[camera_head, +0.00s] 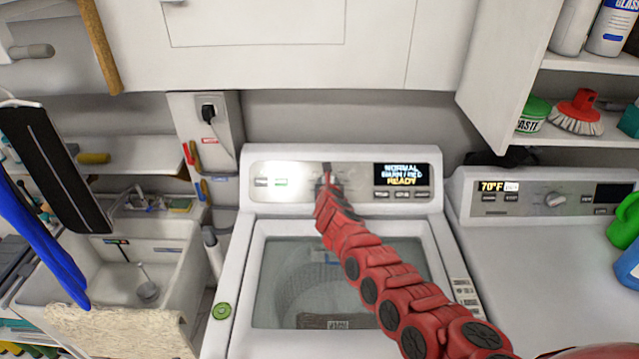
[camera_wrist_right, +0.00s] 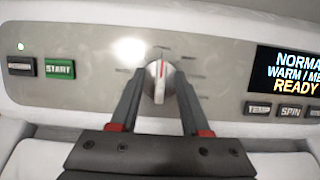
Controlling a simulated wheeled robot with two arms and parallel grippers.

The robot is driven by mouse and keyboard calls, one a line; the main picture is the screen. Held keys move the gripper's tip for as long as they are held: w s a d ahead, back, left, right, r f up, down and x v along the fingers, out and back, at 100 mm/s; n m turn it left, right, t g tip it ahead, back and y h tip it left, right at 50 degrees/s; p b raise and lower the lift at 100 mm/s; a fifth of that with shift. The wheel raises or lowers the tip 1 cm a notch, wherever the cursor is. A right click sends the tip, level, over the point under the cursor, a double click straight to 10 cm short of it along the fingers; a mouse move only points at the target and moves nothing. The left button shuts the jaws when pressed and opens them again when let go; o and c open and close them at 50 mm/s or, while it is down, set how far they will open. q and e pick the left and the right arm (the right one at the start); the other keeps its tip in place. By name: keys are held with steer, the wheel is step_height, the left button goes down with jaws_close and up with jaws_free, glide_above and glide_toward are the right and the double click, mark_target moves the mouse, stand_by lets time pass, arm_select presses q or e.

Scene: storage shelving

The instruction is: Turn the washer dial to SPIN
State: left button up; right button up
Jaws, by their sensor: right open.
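The washer (camera_head: 230,230) stands in the middle of the head view, with a control panel along its back. Its round dial (camera_wrist_right: 158,80) sits mid-panel in the right wrist view, a pale knob with a red mark near the top. The display (camera_wrist_right: 293,70) to its right reads NORMAL, WARM and READY. My right gripper (camera_wrist_right: 158,88) is open, with one finger on each side of the dial; I cannot tell whether they touch it. In the head view my red right arm hides most of the dial. My left gripper is not in view.
A green START button (camera_wrist_right: 60,69) is left of the dial; TEMP (camera_wrist_right: 258,108) and SPIN (camera_wrist_right: 290,111) buttons are right. A second machine (camera_head: 550,245) stands on the right, a utility sink (camera_head: 110,275) on the left. White cabinets (camera_head: 270,50) hang above.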

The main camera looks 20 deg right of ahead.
steer(key=shift+w+d+f, duration=0.1)
steer(key=shift+w+f, duration=0.05)
steer(key=shift+w, duration=0.15)
steer(key=shift+s+r, duration=0.15)
steer(key=shift+r, duration=0.05)
steer(key=shift+c, duration=0.6)
jaws_close()
